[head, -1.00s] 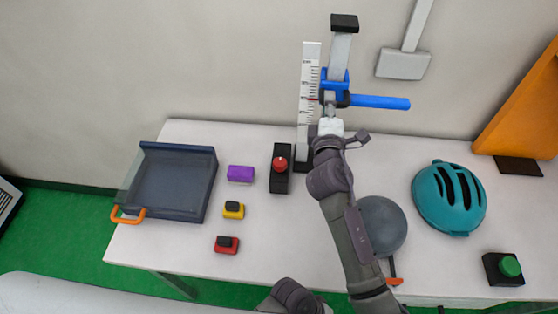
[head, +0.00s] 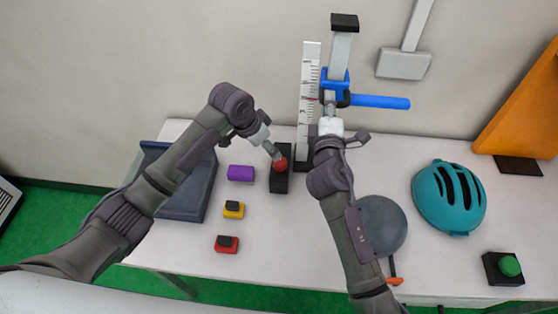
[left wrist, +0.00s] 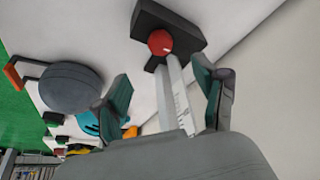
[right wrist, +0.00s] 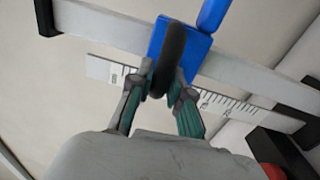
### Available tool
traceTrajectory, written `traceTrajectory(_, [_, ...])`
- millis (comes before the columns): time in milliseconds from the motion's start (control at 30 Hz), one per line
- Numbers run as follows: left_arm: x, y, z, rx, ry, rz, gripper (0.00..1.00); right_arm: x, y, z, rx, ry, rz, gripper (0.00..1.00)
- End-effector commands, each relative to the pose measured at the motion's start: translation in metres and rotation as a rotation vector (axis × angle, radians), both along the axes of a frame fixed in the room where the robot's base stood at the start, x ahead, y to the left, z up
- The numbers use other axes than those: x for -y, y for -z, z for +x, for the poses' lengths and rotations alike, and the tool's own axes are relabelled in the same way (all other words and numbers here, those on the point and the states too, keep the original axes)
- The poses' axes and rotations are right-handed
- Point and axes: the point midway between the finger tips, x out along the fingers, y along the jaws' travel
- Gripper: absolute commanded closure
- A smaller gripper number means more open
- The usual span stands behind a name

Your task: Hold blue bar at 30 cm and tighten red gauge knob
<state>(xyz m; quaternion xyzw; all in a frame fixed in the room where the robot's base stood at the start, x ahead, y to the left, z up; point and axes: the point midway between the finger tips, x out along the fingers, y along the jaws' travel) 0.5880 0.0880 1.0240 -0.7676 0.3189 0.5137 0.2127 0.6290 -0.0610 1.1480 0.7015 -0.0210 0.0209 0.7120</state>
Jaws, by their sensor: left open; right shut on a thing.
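The blue bar (head: 380,102) sticks out right from a blue carriage (head: 336,84) on an upright pale post. A white ruler (head: 309,95) stands just left of it. My right gripper (head: 329,108) is shut on the black grip (right wrist: 171,58) at the front of the blue carriage. The red knob (head: 281,165) sits on a black box (head: 279,183) at the ruler's foot. My left gripper (head: 273,152) is open beside and above the knob. In the left wrist view the knob (left wrist: 160,42) shows beyond the open fingertips (left wrist: 165,75); contact cannot be told.
Purple (head: 240,173), yellow (head: 233,210) and red (head: 227,244) blocks lie left of the black box. A dark tray (head: 186,205) is partly behind my left arm. A grey round thing (head: 382,225), a teal helmet (head: 448,198) and a green button (head: 510,266) are right.

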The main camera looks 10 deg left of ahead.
Motion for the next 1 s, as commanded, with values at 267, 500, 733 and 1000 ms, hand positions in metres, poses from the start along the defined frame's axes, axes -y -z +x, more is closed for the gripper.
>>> traceTrajectory(267, [0.011,0.039,0.012,-0.003,-0.001,0.001,0.29,-0.002,-0.004,0.000,0.008,-0.006,0.005,1.00])
traceTrajectory(500, [0.024,0.082,0.024,-0.002,-0.001,0.003,0.29,-0.002,-0.004,0.000,0.008,-0.006,0.005,1.00])
traceTrajectory(733, [0.030,0.104,0.031,0.001,0.000,0.001,0.29,-0.002,-0.004,0.000,0.008,-0.006,0.005,1.00])
traceTrajectory(1000, [0.031,0.108,0.032,0.002,-0.001,0.001,0.29,-0.002,-0.004,0.000,0.008,-0.006,0.005,1.00])
